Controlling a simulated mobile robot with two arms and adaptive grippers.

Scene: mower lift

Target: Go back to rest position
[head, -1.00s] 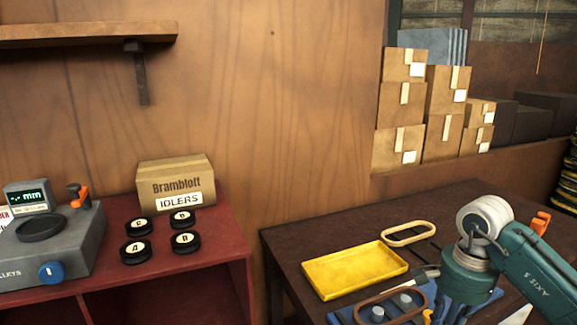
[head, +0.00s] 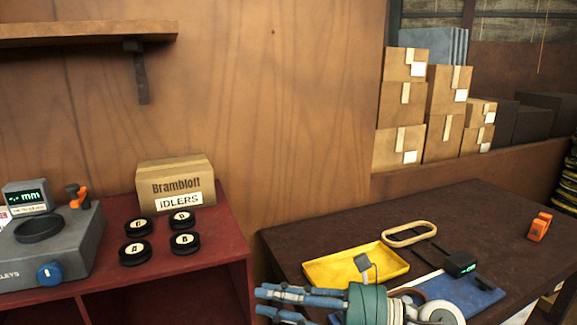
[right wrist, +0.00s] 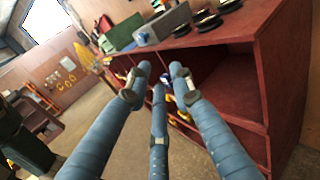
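My right gripper (head: 262,300) is at the bottom middle of the head view, its blue fingers pointing left, in front of the gap between the red cabinet and the dark workbench. It also shows in the right wrist view (right wrist: 160,78), where the three fingers are spread, with nothing visible between them. The fingers look clear of the red cabinet (right wrist: 275,75) beyond them. My left gripper is not in view.
The dark workbench (head: 490,215) holds a yellow tray (head: 325,270), a tan oval loop (head: 410,234), a black display device (head: 461,263), a blue mat (head: 485,298) and an orange clamp (head: 540,226). Several black pulleys (head: 135,252) and an IDLERS box (head: 176,185) stand on the red cabinet.

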